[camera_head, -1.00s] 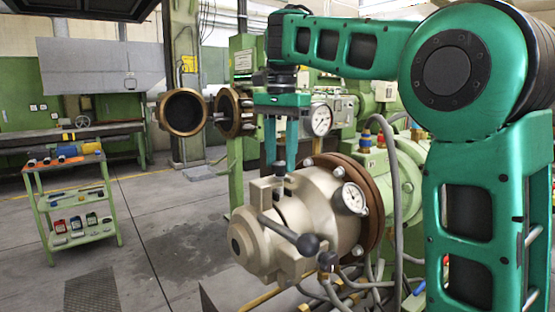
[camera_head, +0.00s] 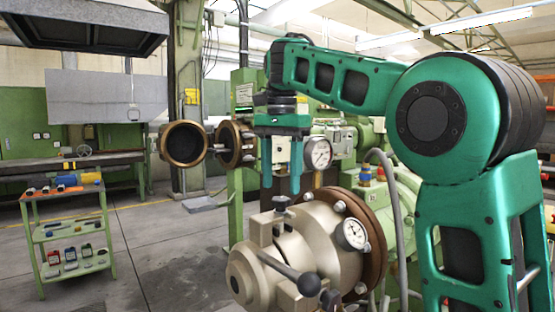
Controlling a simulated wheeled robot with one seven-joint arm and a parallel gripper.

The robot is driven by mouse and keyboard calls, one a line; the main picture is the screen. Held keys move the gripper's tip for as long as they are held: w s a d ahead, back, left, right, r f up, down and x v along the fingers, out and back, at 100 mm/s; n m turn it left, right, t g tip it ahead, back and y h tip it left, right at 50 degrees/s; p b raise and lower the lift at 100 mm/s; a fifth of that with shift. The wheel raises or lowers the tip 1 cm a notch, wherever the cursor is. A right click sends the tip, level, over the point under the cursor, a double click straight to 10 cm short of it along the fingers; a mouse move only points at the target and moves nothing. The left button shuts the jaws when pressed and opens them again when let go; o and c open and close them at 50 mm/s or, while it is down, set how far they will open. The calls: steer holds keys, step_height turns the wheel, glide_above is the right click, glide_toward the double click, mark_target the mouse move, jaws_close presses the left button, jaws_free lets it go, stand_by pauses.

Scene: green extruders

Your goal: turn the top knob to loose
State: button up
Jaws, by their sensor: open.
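The top knob (camera_head: 282,204) is a small dark knob on top of the cream, round extruder head (camera_head: 316,240). My green gripper (camera_head: 281,190) points down just above the knob, its two fingers apart with a clear gap between them. The fingertips end slightly higher than the knob in the picture. Nothing shows held between them, and I cannot tell whether a fingertip touches the knob. The turn position of the knob is too small to read.
A green tool cart (camera_head: 110,235) is at left.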

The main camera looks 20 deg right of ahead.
mark_target(281, 198)
step_height(281, 198, up, 7)
steer(key=shift+r, duration=0.2)
stand_by(0.6)
